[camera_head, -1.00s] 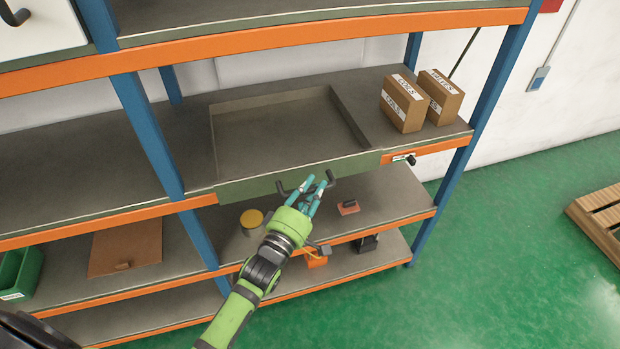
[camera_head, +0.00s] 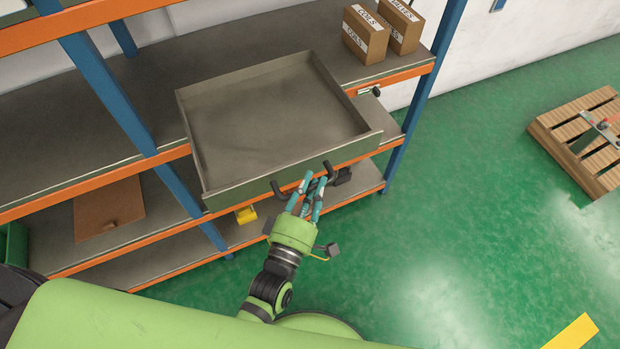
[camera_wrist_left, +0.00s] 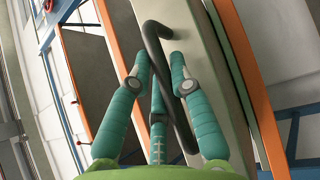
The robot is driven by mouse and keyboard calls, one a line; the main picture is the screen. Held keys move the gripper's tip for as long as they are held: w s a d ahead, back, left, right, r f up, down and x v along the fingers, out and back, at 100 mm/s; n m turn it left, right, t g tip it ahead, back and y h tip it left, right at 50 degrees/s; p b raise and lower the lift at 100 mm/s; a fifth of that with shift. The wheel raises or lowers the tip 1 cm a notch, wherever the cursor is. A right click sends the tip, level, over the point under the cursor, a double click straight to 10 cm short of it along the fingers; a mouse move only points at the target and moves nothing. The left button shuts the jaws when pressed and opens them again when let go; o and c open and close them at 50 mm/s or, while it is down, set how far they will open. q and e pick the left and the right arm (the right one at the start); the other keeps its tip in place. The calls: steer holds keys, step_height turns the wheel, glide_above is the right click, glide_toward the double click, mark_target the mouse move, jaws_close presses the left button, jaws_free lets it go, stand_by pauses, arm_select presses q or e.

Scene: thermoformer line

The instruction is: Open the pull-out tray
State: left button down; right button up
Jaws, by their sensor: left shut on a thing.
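The pull-out tray (camera_head: 192,135) is a shallow, empty grey drawer with a green front. It juts out well past the orange shelf edge. Its dark bar handle (camera_head: 279,190) is on the front face; the handle also shows in the left wrist view (camera_wrist_left: 152,36). My left gripper (camera_head: 310,185) is shut on the handle, with its teal fingers around the bar. In the left wrist view the fingers (camera_wrist_left: 158,75) lie on both sides of the bar. My right gripper is not in view.
Two cardboard boxes (camera_head: 366,34) stand on the shelf right of the tray. A blue rack post (camera_head: 415,90) is at the right. A brown panel (camera_head: 108,210) and a yellow item (camera_head: 246,215) are on lower shelves. A wooden pallet (camera_head: 570,130) lies on the green floor, which is otherwise mostly clear.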

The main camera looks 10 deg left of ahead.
arm_select(q)
steer(key=c, duration=1.1)
jaws_free()
steer(key=v, duration=1.2)
steer(key=shift+f, duration=0.1)
steer(key=s+a+f+m+g, duration=0.25)
steer(key=f+m+g, duration=0.25)
steer(key=f, duration=0.9)
steer(key=s+a+f+m+g, duration=0.1)
steer(key=s+f+m+g, duration=0.3)
steer(key=f, duration=1)
steer(key=s+a+f+m+g+y, duration=0.4)
steer(key=s+a+f+m+g, duration=0.3)
steer(key=s+f, duration=0.7)
steer(key=s+a+g, duration=0.1)
steer(key=a+g, duration=0.1)
steer(key=a, duration=0.2)
steer(key=shift+f+m, duration=0.15)
steer(key=shift+m, duration=0.25)
